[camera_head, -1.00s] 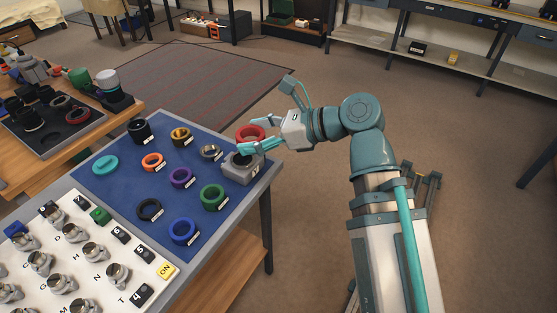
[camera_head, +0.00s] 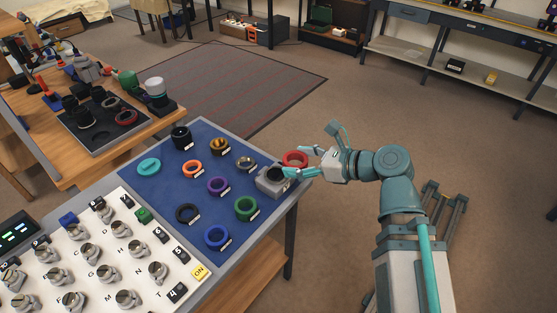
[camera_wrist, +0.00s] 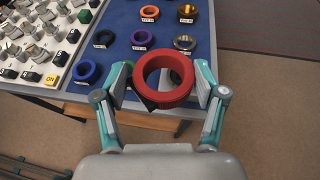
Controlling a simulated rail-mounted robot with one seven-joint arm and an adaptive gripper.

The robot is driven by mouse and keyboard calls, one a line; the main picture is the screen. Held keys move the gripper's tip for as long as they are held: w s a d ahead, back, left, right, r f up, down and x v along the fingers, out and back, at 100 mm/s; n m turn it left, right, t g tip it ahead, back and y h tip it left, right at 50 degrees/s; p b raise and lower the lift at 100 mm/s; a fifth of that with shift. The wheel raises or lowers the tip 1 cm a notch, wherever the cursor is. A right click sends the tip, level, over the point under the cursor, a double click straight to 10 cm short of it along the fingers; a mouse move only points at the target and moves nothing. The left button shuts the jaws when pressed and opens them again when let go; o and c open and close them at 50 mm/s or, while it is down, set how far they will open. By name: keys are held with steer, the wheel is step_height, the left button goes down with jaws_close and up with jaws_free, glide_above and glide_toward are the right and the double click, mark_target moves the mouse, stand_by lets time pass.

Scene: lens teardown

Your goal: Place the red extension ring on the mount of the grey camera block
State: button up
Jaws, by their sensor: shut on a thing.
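The red extension ring (camera_head: 295,159) is held between the fingers of my gripper (camera_head: 302,166), at the right edge of the blue mat. In the wrist view the red ring (camera_wrist: 164,81) lies between the two fingertips of my gripper (camera_wrist: 165,84), with its opening toward the camera. The grey camera block (camera_head: 271,186) stands at the mat's right edge, with a dark round mount on top. In the head view the ring appears behind and to the right of the block, apart from its mount. The ring hides most of the block in the wrist view.
The blue mat (camera_head: 205,206) holds several other rings, among them a green ring (camera_head: 246,208), a purple ring (camera_head: 218,185) and a blue ring (camera_head: 216,237). A white panel with knobs (camera_head: 105,262) lies at the left. Open floor is right of the table.

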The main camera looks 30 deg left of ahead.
steer(key=p, duration=0.2)
steer(key=a+p, duration=0.1)
steer(key=shift+w+a+p, duration=0.25)
steer(key=shift+a+p, duration=0.05)
steer(key=shift+p, duration=0.05)
glide_above(278, 176)
steer(key=f, duration=0.7)
steer(key=shift+d+f+b, duration=0.1)
steer(key=shift+d+b, duration=0.15)
steer(key=shift+b, duration=0.15)
steer(key=shift+a+f, duration=0.2)
steer(key=shift+f, duration=1.55)
steer(key=shift+f, duration=0.2)
steer(key=o, duration=1.2)
